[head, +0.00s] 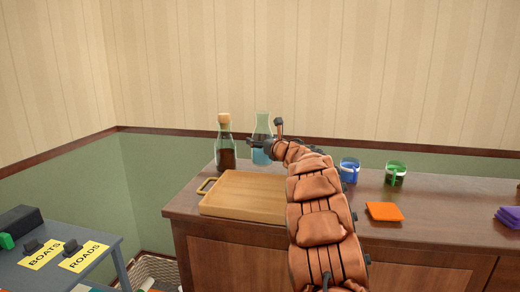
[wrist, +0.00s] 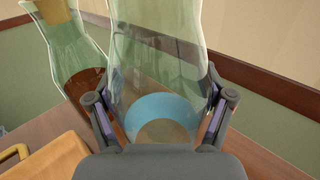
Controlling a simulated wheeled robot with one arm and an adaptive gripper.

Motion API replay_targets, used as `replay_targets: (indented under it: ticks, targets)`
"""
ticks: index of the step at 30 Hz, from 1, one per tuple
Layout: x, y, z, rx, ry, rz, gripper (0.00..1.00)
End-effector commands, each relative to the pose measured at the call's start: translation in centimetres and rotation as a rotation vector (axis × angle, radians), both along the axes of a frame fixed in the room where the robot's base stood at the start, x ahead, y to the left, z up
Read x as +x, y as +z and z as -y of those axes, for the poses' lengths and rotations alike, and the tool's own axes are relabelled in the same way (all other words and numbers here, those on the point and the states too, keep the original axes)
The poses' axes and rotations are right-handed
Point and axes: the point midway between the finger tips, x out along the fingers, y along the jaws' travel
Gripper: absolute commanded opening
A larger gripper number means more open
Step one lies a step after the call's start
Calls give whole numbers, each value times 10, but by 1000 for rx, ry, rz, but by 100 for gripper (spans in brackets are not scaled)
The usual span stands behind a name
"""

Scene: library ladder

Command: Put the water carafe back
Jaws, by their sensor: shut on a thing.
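The water carafe (head: 262,126) is clear glass with blue water low in it. It stands upright at the back of the wooden cabinet top, right of a corked bottle with dark liquid (head: 225,145). My gripper (head: 258,145) is shut on the carafe from the front right. In the wrist view the carafe (wrist: 155,60) fills the middle, with a finger on each side of its lower body. The corked bottle (wrist: 75,60) is close on its left. I cannot tell whether the carafe's base touches the surface.
A wooden tray (head: 240,195) lies in front of the bottle and carafe. A blue mug (head: 349,170), a green mug (head: 395,173), an orange pad (head: 384,211) and purple items (head: 509,217) sit to the right. A grey table (head: 50,268) with yellow labels stands at left.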

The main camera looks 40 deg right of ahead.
Motion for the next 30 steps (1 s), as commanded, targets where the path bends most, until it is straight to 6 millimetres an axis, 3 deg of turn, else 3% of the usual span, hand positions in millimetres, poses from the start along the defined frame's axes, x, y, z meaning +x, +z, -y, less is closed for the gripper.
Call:
replay_targets:
  ticks: [10,23,24,28,30]
  targets:
    - [0,-31,-1,-1,3,4,11]
    - [0,-35,-1,-3,2,4,11]
    - [0,-34,-1,-3,2,3,85]
    - [0,-35,-1,-2,2,2,98]
    - [0,-35,-1,-1,2,2,100]
